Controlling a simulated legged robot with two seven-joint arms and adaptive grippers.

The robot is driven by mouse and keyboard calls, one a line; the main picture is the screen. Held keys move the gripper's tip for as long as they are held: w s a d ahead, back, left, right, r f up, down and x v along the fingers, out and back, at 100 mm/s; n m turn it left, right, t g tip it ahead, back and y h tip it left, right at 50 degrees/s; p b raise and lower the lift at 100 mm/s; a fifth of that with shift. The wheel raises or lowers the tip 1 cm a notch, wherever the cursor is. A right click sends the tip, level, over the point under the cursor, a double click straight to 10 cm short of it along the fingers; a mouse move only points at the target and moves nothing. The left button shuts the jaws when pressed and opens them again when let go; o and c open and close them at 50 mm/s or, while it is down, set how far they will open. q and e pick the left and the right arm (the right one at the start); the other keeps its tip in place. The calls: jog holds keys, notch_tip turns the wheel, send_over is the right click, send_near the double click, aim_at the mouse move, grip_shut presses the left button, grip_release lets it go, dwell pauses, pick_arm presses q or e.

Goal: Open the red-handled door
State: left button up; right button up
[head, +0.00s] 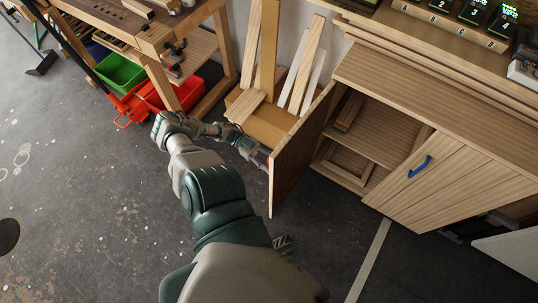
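The cabinet (440,95) stands at the right. Its left door (299,148) is swung wide open and seen nearly edge-on, with its inner face towards the opening. No red handle shows; the door's outer face is turned away from view. My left gripper (257,155) is at the outer side of this door, close to its free edge. Its fingertips are small and partly hidden, so I cannot tell whether it grips anything. A small dark finger-like part (283,243), probably my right gripper, shows beside my arm, mostly hidden.
The cabinet's right door is shut and has a blue handle (420,167). A shelf (368,137) shows inside the opening. Wooden boards (302,65) lean left of the cabinet. A green bin (120,72) and a red bin (178,94) sit by a workbench.

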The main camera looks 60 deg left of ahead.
pick_arm(q)
jog(key=v, duration=1.2)
jog(key=shift+a, duration=0.1)
dwell(0.4)
